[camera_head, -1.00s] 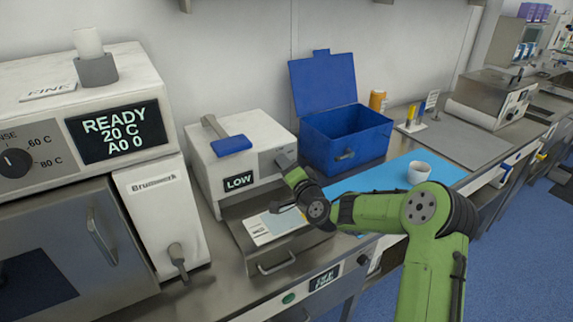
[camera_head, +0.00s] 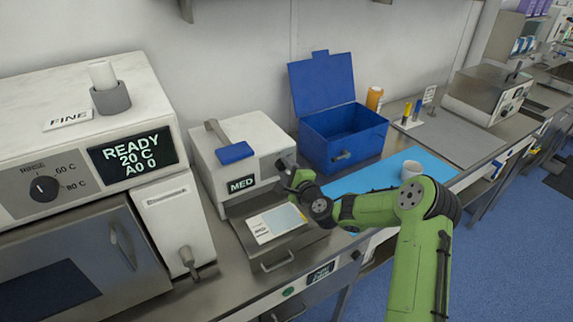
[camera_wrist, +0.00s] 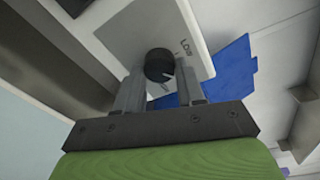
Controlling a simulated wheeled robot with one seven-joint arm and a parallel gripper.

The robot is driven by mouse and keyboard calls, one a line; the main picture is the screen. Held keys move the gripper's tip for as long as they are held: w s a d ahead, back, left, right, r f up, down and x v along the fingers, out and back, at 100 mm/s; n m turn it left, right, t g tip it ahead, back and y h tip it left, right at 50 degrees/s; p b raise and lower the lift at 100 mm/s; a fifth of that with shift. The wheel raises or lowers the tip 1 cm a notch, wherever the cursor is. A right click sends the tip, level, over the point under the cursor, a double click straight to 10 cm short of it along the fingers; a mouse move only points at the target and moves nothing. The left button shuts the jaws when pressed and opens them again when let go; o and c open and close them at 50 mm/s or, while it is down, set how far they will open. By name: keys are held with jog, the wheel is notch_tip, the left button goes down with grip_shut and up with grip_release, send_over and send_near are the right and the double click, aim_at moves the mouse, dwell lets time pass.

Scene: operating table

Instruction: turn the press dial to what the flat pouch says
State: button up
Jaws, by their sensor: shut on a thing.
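The press (camera_head: 255,134) is a white box with a blue-gripped lever and a small display (camera_head: 241,185) that reads MED. Its dial (camera_wrist: 159,66) is a black knob in the wrist view, with the word LOW printed beside it. My gripper (camera_wrist: 160,88) has its two fingers on either side of the knob and is shut on it. In the head view my gripper (camera_head: 287,164) is at the press front's right side and hides the dial. The flat pouch (camera_head: 275,222), white and pale blue, lies on the tray below the press; its print is too small to read.
A blue open-lidded box (camera_head: 343,135) stands just right of the press. A washer-like machine (camera_head: 90,130) with a READY display stands at the left. An orange bottle (camera_head: 374,98) is behind.

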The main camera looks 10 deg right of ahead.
jog(key=shift+f+m+p, duration=0.1)
jog(key=shift+m+p, duration=0.3)
jog(key=shift+m, duration=0.1)
jog(key=o, duration=1)
jog(key=shift+o, duration=0.2)
jog(key=shift+s, duration=0.1)
jog(key=b+v, duration=0.4)
jog(key=v, duration=1.1)
jog(key=shift+s, duration=0.25)
jog(key=shift+d, duration=0.15)
